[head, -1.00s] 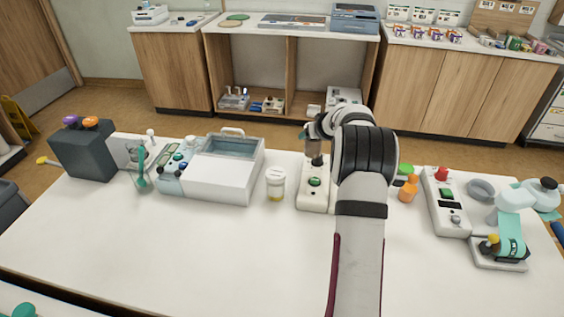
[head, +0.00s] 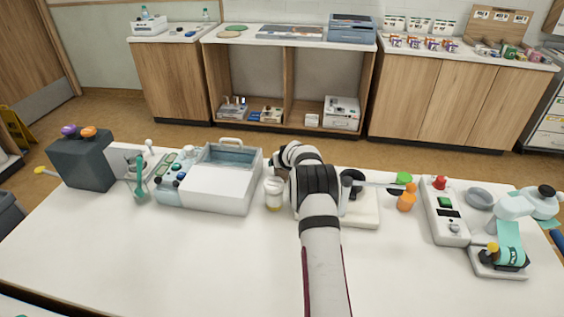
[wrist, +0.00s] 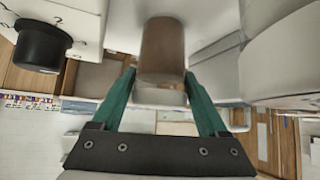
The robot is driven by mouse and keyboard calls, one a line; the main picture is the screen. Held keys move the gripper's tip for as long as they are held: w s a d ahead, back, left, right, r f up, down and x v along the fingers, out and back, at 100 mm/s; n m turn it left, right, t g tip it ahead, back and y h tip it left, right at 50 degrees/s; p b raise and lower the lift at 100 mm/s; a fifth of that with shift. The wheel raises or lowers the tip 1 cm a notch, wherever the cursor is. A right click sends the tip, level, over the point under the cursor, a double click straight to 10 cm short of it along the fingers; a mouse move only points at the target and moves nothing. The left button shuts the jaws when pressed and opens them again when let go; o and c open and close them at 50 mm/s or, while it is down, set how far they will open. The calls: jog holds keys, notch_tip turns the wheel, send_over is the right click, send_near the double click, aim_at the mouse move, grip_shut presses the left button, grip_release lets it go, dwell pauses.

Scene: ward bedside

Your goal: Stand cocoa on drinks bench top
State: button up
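In the wrist view a plain brown cylinder (wrist: 162,52), which I take to be the cocoa, is between the green fingers of my gripper (wrist: 160,78). The fingertips lie along its two sides and appear shut on it. Its far end is out of clear sight. In the head view my own arm hides the gripper and the cocoa. No surface is labelled as the drinks bench. The back right counter (head: 460,62) carries several small packs and white cards, and the back middle bench (head: 290,42) has trays and a grey-blue box on top.
The table's front is clear.

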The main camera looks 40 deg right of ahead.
jog(key=shift+o, duration=1.4)
